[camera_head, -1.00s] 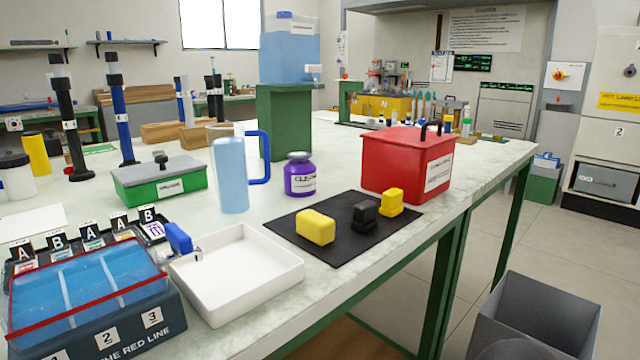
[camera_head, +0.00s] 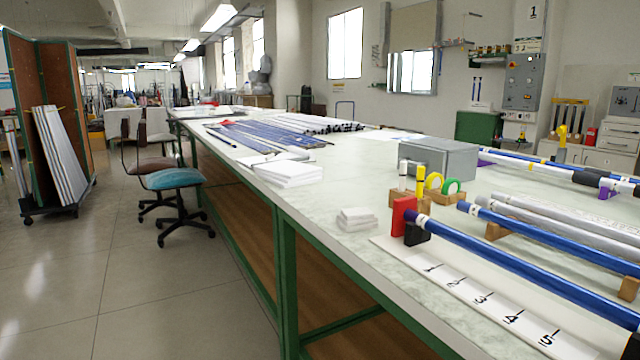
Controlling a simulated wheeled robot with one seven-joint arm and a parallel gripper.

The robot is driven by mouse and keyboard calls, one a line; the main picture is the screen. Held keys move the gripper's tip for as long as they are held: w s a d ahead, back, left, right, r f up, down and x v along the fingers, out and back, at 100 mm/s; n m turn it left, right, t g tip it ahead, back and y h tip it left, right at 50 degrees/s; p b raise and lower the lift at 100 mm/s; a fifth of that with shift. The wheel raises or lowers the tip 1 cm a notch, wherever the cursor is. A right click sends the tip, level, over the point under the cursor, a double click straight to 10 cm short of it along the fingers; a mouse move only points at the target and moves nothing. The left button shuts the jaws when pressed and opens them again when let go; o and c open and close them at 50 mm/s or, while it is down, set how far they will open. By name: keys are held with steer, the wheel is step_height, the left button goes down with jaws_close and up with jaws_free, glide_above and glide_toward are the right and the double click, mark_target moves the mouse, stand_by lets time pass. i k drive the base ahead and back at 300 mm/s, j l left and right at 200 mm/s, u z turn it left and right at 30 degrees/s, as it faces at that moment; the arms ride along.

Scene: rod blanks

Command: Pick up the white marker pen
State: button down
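A slim upright white piece (camera_head: 403,174), which looks like the white marker pen, stands in a small wooden block (camera_head: 398,198) on the long pale bench. It is small in the picture, so I cannot be sure what it is. A yellow upright piece (camera_head: 420,181) stands just to its right. A red block (camera_head: 403,214) and a black block are in front of the wooden block. My gripper is not in view.
A grey metal box (camera_head: 438,159) stands behind the pens. Blue rods (camera_head: 520,252) and silver rods lie to the right on wooden rests. A numbered white strip (camera_head: 465,290) lies along the front edge. White pads (camera_head: 357,219) lie to the left. Chairs (camera_head: 172,180) stand left of the bench.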

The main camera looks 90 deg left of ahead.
mark_target(403, 167)
steer(key=j+u, duration=0.1)
steer(key=u, duration=0.35)
steer(key=j+u, duration=0.15)
steer(key=u, duration=0.3)
steer(key=j+u, duration=0.1)
steer(key=u, duration=0.35)
steer(key=j+u, duration=0.1)
steer(key=u, duration=0.35)
steer(key=i+j+u, duration=0.1)
steer(key=u, duration=0.35)
steer(key=i+j+u, duration=0.1)
steer(key=i+j, duration=0.25)
